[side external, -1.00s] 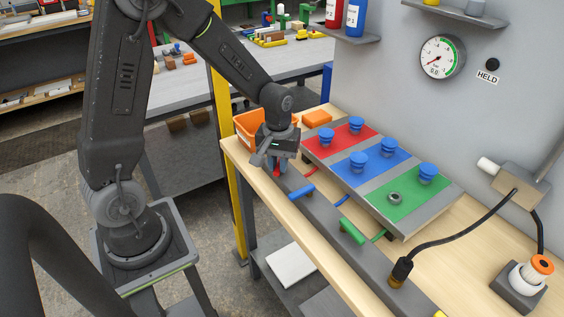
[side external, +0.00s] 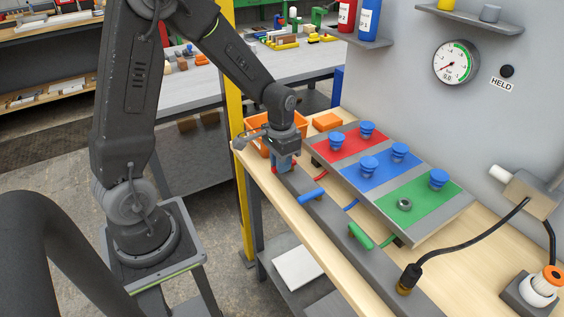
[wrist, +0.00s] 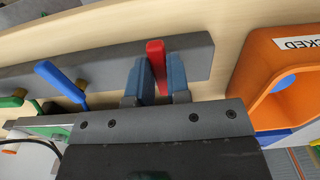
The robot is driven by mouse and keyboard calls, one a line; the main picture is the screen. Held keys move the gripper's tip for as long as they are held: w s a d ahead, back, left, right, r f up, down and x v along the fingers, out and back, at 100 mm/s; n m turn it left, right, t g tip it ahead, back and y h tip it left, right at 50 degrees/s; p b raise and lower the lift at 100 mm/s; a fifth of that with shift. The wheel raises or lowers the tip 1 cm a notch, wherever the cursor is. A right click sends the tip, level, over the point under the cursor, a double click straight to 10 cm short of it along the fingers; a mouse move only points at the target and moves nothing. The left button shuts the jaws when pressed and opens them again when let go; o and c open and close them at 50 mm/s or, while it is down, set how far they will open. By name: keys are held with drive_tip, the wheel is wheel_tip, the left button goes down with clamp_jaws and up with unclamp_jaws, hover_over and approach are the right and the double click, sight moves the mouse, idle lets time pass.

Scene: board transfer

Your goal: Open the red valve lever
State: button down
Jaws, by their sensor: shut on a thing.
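The red lever (wrist: 156,60) stands between the two blue fingers of my gripper (wrist: 157,85) in the wrist view. The gripper is shut on it. The lever lies roughly across the grey bar (wrist: 108,74) near the bar's end.
A blue lever (side external: 312,198) and a green lever (side external: 360,236) sit farther along the bar. An orange bin (side external: 258,146) stands close beside the gripper. A board with red, blue and green panels (side external: 416,195) lies to the right. A gauge (side external: 456,63) hangs on the wall.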

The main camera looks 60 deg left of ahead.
drive_tip(key=shift+w+a, duration=0.1)
idle(0.5)
drive_tip(key=c, duration=1.1)
unclamp_jaws()
wheel_tip(320, 180, up, 14)
drive_tip(key=shift+f, duration=0.1)
drive_tip(key=s+d+r+t, duration=0.1)
drive_tip(key=s+d+t, duration=0.1)
drive_tip(key=s+d, duration=0.1)
drive_tip(key=s+d+r+t, duration=0.1)
drive_tip(key=s+d+r, duration=0.1)
drive_tip(key=s, duration=0.4)
drive_tip(key=s+d+r+t, duration=0.1)
drive_tip(key=s+d+t, duration=0.1)
drive_tip(key=s+d, duration=0.3)
drive_tip(key=shift+r+t, duration=0.3)
drive_tip(key=shift+r, duration=0.05)
